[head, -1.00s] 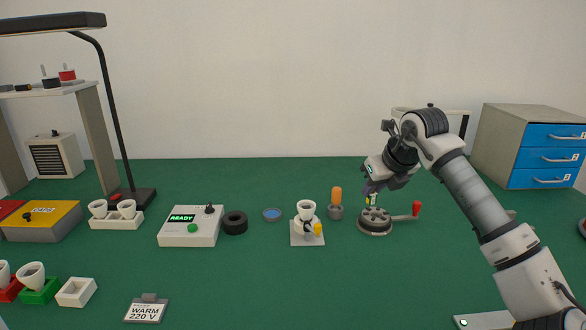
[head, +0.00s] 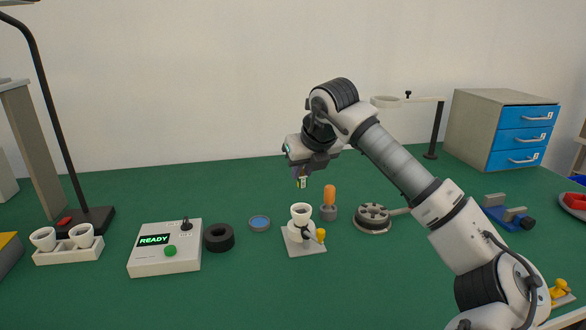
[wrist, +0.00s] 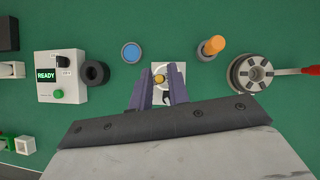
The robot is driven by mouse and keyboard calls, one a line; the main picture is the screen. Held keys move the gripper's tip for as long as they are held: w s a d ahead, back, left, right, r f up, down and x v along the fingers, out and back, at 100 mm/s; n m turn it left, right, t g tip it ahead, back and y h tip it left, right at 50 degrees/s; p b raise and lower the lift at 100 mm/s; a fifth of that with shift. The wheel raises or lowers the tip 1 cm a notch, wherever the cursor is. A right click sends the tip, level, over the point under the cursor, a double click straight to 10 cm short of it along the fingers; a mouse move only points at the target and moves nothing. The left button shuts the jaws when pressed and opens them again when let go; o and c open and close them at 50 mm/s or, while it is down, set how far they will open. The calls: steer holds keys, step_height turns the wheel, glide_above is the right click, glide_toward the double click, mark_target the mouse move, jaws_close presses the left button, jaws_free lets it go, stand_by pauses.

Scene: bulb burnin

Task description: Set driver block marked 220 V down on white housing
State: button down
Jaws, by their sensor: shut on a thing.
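My gripper (head: 299,174) is shut on the small driver block (head: 302,183), whose green, white and yellow parts show below the fingertips. Its 220 V marking is too small to read here. The white housing (head: 301,211) is cup-shaped and stands upright in a stand with a square base and a yellow knob. The block is above the housing and apart from it in the head view. In the wrist view, my fingers (wrist: 160,92) lie over the stand's pale base plate. They and the gripper body hide much of the housing there.
An orange-handled tool (head: 329,197) stands in a grey holder right of the stand. A round grey fixture (head: 373,217) is farther right. A blue dish (head: 260,223), black ring (head: 219,238) and READY box (head: 166,258) are left.

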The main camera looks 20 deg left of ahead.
steer(key=b, duration=0.4)
glide_above(298, 208)
steer(key=s+d, duration=0.1)
steer(key=d, duration=0.1)
steer(key=shift+s+a+f, duration=0.1)
steer(key=shift+f, duration=1.4)
steer(key=shift+s+a+f, duration=0.1)
steer(key=shift+f, duration=1.4)
steer(key=shift+f+b, duration=1.1)
steer(key=shift+f, duration=0.2)
steer(key=c, duration=1.4)
jaws_free()
steer(key=shift+o, duration=0.2)
steer(key=shift+o, duration=0.5)
steer(key=v, duration=1.4)
steer(key=shift+f, duration=0.1)
